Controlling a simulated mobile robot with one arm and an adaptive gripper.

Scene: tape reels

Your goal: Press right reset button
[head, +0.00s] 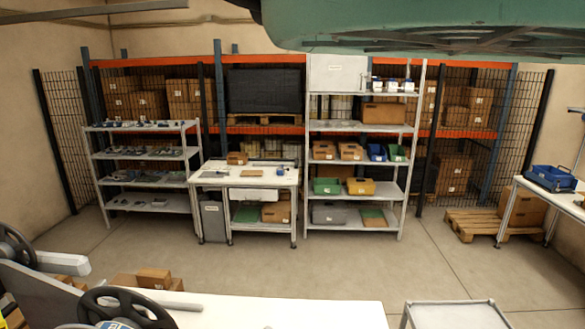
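I cannot make out a reset button in the head view. Two dark reels show at the lower left: one (126,300) at the bottom edge, partly cut off, and one (14,245) at the left edge. A pale grey part (62,262) sits beside the left reel. My gripper is not in view.
A white tabletop (290,312) fills the bottom middle. A grey cart (455,315) stands right of it. Bare floor (330,265) lies beyond. A workbench (247,178) stands between two shelf units at the back. A pallet (480,224) and side table (535,185) are at right.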

